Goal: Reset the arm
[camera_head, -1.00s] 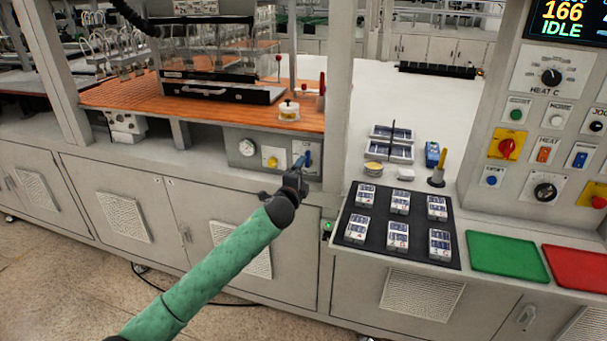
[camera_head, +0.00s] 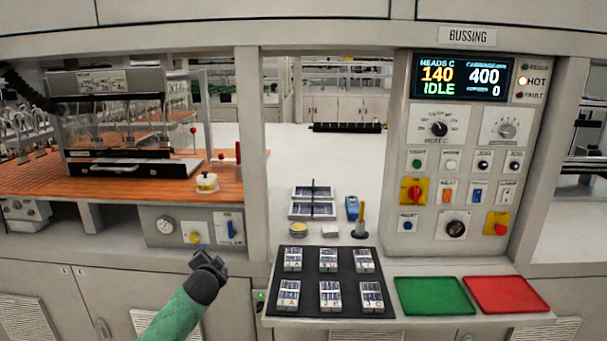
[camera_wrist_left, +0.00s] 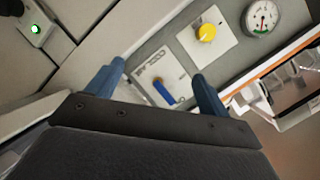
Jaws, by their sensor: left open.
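My left arm comes in from the bottom of the head view. Its gripper (camera_head: 209,262) is in front of the cabinet, below and left of a small panel with a blue lever (camera_head: 231,229). In the left wrist view the two blue fingers (camera_wrist_left: 160,82) stand apart with nothing between them touching. The blue lever (camera_wrist_left: 164,92) shows beyond the gap, on its white plate, apart from the fingers. My right gripper is not in view.
A yellow knob (camera_head: 194,237) and a gauge (camera_head: 166,225) sit beside the lever. A black mat (camera_head: 326,306) with several labelled cells, a green tray (camera_head: 432,296) and a red tray (camera_head: 507,294) lie to the right. The control panel (camera_head: 459,138) stands behind them.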

